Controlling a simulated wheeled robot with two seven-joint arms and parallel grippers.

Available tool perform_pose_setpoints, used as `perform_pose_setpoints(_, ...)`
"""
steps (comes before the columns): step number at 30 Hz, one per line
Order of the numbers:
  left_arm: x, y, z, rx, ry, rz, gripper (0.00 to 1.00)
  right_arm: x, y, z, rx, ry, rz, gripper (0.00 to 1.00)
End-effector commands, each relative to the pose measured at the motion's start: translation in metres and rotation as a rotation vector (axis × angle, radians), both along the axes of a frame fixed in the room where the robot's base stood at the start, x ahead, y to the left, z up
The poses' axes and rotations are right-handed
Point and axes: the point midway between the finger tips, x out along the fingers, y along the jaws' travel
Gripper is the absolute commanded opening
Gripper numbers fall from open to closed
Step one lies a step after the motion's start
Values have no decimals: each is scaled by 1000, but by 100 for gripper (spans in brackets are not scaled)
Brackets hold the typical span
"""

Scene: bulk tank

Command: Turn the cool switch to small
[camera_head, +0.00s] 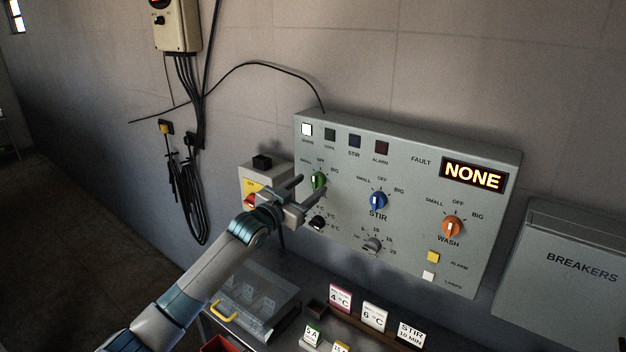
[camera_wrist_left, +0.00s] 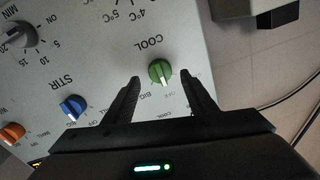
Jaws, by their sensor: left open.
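The cool switch is a green knob (camera_head: 319,180) on the left part of a grey control panel (camera_head: 420,268). In the wrist view the green knob (camera_wrist_left: 160,73) sits below the word COOL as it reads there; its white mark seems to point toward OFF. My left gripper (camera_head: 312,188) is open in front of the panel at this knob. In the wrist view its fingers (camera_wrist_left: 160,80) lie on either side of the knob, with gaps on both sides. I cannot tell whether the tips reach past its face. My right gripper is not in view.
A blue STIR knob (camera_head: 379,200), an orange WASH knob (camera_head: 452,226), a grey timer knob (camera_head: 373,245) and a black temperature knob (camera_head: 318,223) are on the same panel. The display (camera_head: 473,176) reads NONE. A small box with a red switch (camera_head: 250,201) stands left; label cards (camera_head: 374,316) stand below.

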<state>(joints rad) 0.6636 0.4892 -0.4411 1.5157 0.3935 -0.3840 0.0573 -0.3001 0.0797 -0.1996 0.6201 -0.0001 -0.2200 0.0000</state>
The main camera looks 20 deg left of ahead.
Motion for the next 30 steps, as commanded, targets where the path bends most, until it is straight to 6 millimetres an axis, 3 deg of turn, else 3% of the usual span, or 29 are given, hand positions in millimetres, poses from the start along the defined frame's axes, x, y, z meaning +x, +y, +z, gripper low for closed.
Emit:
perform_pose_setpoints(9, 26, -8, 1, 0, 0, 0, 52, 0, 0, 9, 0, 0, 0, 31)
perform_pose_setpoints(20, 29, -8, 0, 0, 0, 0, 52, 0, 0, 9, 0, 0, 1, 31)
perform_pose_setpoints(21, 29, -8, 0, 0, 0, 0, 49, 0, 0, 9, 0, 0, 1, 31)
perform_pose_setpoints(26, 29, -8, 0, 0, 0, 0, 11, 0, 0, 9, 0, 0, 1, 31)
perform_pose_setpoints(30, 29, -8, 0, 0, 0, 0, 11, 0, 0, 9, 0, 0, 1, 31)
